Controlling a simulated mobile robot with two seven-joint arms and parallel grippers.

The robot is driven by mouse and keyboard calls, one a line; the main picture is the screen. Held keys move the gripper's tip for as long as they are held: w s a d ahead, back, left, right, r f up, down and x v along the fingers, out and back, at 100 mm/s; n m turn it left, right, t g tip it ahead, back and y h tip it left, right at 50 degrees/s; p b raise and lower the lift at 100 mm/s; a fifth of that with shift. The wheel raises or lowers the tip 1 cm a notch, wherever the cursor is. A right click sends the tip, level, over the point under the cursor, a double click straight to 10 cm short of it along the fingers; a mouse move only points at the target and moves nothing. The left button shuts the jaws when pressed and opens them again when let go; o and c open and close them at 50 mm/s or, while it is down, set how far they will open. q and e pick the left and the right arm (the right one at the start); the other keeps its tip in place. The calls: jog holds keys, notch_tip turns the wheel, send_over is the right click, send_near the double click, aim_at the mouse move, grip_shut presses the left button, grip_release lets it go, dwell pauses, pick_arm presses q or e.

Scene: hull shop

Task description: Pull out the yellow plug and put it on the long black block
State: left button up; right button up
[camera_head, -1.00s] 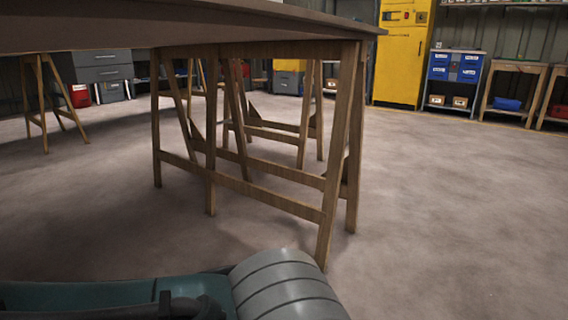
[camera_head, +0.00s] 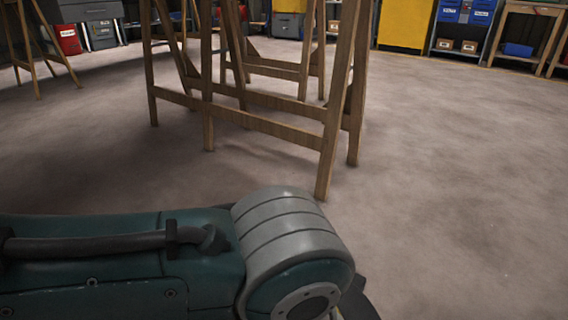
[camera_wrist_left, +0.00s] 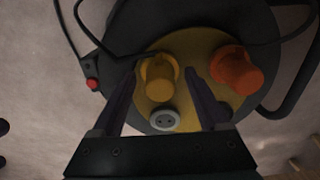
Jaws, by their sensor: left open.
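In the left wrist view the yellow plug (camera_wrist_left: 159,78) stands on the yellow face (camera_wrist_left: 200,45) of a round black-rimmed cable reel. My left gripper (camera_wrist_left: 160,74) is open. Its two dark fingers appear on either side of the plug with gaps; I cannot tell how far apart in depth they are. An orange plug (camera_wrist_left: 236,70) sits to the right on the same face. A grey round socket (camera_wrist_left: 165,120) with small holes shows between the fingers, below the yellow plug. I see no long black block. My right gripper is in neither view.
The reel has a black rim (camera_wrist_left: 135,22), a red button (camera_wrist_left: 92,84) at its left, and dark cables. In the head view, wooden trestle legs (camera_head: 335,110) stand ahead, with shelving and a yellow cabinet (camera_head: 403,25) behind. The floor (camera_head: 460,190) at right is clear.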

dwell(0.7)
pick_arm(q)
jog(key=shift+p, duration=0.35)
jog(key=shift+p, duration=0.35)
dwell(0.5)
grip_shut()
dwell(0.5)
jog(key=shift+r, duration=0.1)
jog(key=shift+r+p, duration=2.95)
jog(key=shift+p, duration=0.4)
